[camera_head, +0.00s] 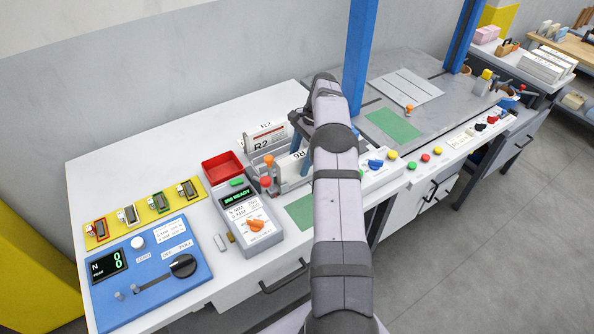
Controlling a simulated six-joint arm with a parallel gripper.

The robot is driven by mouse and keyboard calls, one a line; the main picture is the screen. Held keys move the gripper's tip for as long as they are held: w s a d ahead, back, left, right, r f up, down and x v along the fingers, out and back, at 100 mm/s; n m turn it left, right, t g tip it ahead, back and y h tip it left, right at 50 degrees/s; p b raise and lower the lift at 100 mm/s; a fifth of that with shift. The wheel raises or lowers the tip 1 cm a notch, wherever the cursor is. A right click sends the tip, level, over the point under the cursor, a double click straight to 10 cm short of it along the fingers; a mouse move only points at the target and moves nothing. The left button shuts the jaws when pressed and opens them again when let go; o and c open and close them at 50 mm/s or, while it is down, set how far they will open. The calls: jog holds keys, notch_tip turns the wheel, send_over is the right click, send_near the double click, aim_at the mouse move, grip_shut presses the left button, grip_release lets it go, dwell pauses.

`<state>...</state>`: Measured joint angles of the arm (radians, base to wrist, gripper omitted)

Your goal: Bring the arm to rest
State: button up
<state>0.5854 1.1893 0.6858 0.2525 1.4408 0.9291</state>
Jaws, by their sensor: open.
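My arm (338,200) reaches up from the bottom edge and bends down at its far end. My gripper (298,132) shows only in part at the left of the far arm links, above the grey fixture (285,178) with cards marked R2 and R6. It is open. I see nothing held in it, but my arm hides much of it, and I cannot tell whether it touches the fixture.
A red tray (222,168), a grey device with a green READY display (237,198) and a blue panel with a black knob (150,270) stand on the left. A blue post (358,60) rises behind my arm. Coloured buttons line the right counter's front.

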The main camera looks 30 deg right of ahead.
aim_at(302, 154)
jog(key=shift+v, duration=1.75)
jog(key=shift+a+r, duration=0.1)
jog(key=shift+r, duration=0.15)
jog(key=w+a+r+n+t, duration=0.25)
jog(key=a+r+n, duration=0.35)
jog(key=a+r, duration=0.5)
jog(key=s+a+f+n+h, duration=0.1)
jog(key=s+a+f+n, duration=0.2)
jog(key=s, duration=0.6)
jog(key=s+a+f+n+g+h, duration=0.1)
jog(key=s+a+f+n, duration=0.2)
jog(key=s, duration=0.7)
jog(key=s+a+f+n+g+h, duration=0.1)
jog(key=s+a+f+n, duration=0.2)
jog(key=s+a+n, duration=0.3)
jog(key=s+a, duration=0.2)
jog(key=s, duration=0.2)
jog(key=shift+s+a+f, duration=0.25)
jog(key=shift+a, duration=0.15)
